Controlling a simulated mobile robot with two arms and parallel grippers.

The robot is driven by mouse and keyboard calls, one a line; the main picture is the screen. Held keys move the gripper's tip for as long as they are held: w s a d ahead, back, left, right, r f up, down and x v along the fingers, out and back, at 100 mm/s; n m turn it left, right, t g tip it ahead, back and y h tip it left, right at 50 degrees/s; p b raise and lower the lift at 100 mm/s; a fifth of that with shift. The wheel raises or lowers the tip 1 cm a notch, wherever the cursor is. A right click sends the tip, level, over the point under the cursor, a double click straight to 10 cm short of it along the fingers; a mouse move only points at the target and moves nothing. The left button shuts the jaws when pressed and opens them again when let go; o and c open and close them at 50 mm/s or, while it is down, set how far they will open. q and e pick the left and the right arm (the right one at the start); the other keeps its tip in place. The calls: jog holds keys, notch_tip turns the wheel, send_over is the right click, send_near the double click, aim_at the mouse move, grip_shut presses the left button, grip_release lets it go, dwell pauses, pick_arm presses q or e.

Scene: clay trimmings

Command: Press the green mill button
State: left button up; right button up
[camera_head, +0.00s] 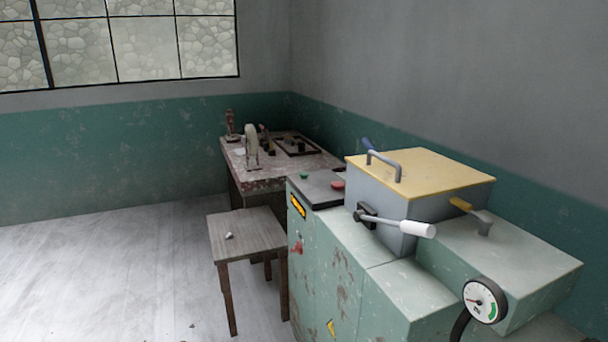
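The green mill button (304,175) is a small green knob on the dark panel (318,193) at the far left end of the mill. A larger red button (338,184) sits to its right on the same panel. The mill (340,270) is a worn pale-green cabinet at the right of the view. A grey hopper (385,205) with a closed yellow lid (435,172) stands on it, right of the buttons. Neither of my grippers shows in the head view.
A wooden stool (246,232) with a small pale lump on it stands left of the mill. A worktable (250,180) with tools is behind, in the corner. A white-handled lever (410,229) and a gauge (484,301) stick out in front. Floor at left is clear.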

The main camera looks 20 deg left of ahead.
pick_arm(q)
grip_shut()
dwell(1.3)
